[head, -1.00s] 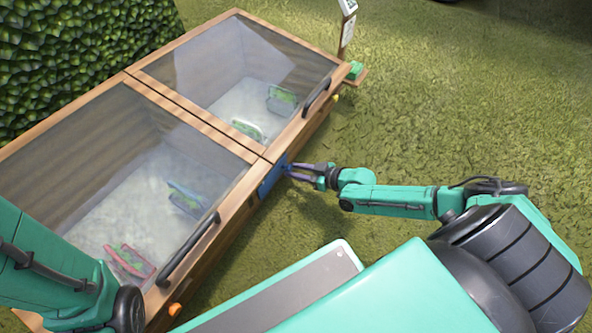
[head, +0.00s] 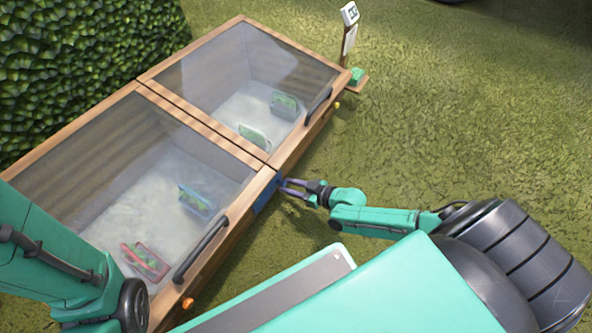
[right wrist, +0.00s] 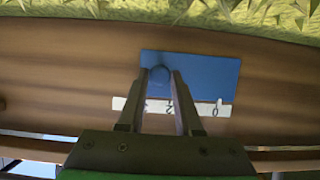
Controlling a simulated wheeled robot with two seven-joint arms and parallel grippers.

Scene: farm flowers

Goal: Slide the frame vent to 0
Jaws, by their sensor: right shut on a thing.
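The frame vent is a blue plate (head: 265,194) on the front wooden side of the cold frame, near the middle post. In the right wrist view the blue plate (right wrist: 212,72) covers part of a white scale strip (right wrist: 202,109). A 0 shows near the strip's right end, with another mark, perhaps a 2, left of it. A round blue knob (right wrist: 159,72) stands at the plate's left part. My right gripper (head: 283,187) is shut on this knob, one finger on each side. My left arm shows at the left, but its gripper is out of view.
The cold frame has two glazed lids with dark handles (head: 201,248) and (head: 319,106). Trays of plants lie inside. An orange knob (head: 187,303) and a yellow one (head: 337,105) stick out of the front. A sign post (head: 348,38) stands behind. Grass at the right is free.

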